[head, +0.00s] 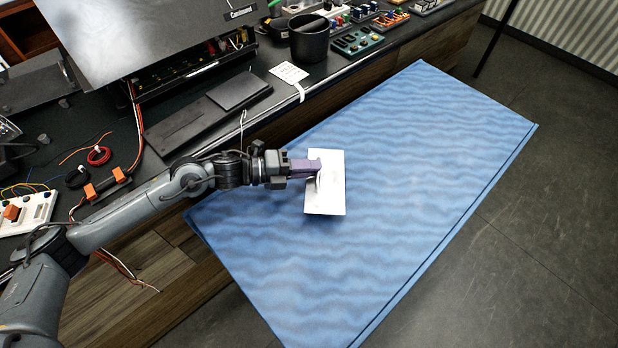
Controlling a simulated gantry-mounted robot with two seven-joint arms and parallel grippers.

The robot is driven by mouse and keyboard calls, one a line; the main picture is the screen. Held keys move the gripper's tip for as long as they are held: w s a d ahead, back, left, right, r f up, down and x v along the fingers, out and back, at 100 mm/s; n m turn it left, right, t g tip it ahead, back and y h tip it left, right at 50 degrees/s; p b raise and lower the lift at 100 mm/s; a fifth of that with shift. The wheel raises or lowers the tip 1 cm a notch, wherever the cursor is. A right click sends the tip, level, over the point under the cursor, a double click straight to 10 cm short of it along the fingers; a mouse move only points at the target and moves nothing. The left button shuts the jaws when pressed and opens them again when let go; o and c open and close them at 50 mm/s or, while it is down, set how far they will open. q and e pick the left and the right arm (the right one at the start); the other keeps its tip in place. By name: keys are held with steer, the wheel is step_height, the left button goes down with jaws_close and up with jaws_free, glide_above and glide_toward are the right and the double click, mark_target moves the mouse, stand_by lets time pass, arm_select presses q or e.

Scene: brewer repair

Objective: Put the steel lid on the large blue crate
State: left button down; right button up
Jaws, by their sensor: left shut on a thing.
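The steel lid (333,195) is a small, bright, flat rectangular plate in the middle of the head view. The large blue crate (430,150) shows as a broad blue rectangle with a wavy sheen, running from the lower middle to the upper right. The lid is over the left-middle part of its top. I cannot tell whether the lid touches it. My right gripper is not in view.
A dark workbench along the left and top holds a machine with a large grey panel (140,35), a black cup (309,40), a dark flat block (239,90), a red wire coil (98,155) and circuit boards. Grey floor (520,240) is free at right.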

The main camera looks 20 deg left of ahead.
arm_select(q)
steer(key=shift+w+a+f, duration=0.1)
steer(key=shift+w+f, duration=0.15)
steer(key=shift+f+b, duration=0.6)
steer(key=shift+f, duration=1.25)
steer(key=c, duration=1.6)
jaws_free()
steer(key=shift+f, duration=0.2)
steer(key=shift+c, duration=0.2)
steer(key=o, duration=0.5)
steer(key=shift+c, duration=0.2)
steer(key=shift+r, duration=0.1)
steer(key=shift+r, duration=0.15)
steer(key=shift+p+v, duration=0.75)
steer(key=shift+v, duration=3.05)
